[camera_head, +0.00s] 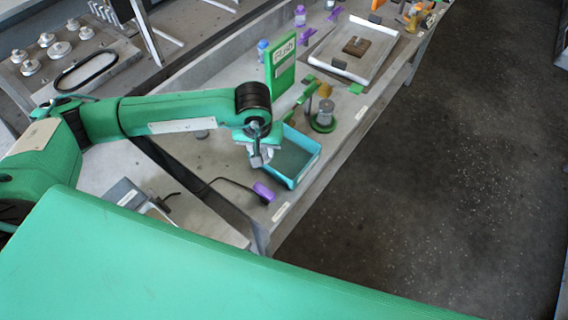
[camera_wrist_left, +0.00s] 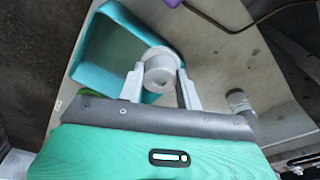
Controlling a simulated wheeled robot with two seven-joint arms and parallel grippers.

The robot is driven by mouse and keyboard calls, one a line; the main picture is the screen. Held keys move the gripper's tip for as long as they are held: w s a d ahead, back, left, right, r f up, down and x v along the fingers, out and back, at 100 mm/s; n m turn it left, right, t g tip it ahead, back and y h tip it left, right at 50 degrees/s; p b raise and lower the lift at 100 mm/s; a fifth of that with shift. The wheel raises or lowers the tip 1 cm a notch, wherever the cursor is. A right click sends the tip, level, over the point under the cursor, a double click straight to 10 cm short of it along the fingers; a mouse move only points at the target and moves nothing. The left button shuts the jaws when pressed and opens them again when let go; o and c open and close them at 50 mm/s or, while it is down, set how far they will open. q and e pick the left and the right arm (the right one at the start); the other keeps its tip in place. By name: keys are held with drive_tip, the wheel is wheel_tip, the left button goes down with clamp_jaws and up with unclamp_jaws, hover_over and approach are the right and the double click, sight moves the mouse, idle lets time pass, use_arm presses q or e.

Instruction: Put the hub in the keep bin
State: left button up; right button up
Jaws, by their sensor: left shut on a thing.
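My left gripper (camera_head: 259,158) is shut on the hub and hangs over the near left part of the teal bin in the head view. My right gripper is not in view.
A purple item (camera_head: 264,192) with a dark cable lies in front of the bin. A green upright panel (camera_head: 280,72) and a green spool-like piece (camera_head: 324,121) stand beyond it. A small grey cylinder (camera_wrist_left: 238,101) stands on the bench. A white tray (camera_head: 329,61) lies farther back.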

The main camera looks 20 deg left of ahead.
use_arm(q)
drive_tip(key=w+d+r+n+b, duration=0.35)
drive_tip(key=w+r+b, duration=0.35)
drive_tip(key=r+b, duration=0.6)
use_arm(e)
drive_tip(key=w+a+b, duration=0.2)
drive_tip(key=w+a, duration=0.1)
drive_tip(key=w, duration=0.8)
use_arm(q)
drive_tip(key=shift+m, duration=0.25)
drive_tip(key=f, duration=0.7)
drive_tip(key=f+p, duration=0.1)
drive_tip(key=f, duration=1.3)
drive_tip(key=shift+s+d+f+p, duration=0.15)
drive_tip(key=shift+s+d+p, duration=0.05)
drive_tip(key=shift+d+p, duration=0.15)
drive_tip(key=shift+f, duration=0.2)
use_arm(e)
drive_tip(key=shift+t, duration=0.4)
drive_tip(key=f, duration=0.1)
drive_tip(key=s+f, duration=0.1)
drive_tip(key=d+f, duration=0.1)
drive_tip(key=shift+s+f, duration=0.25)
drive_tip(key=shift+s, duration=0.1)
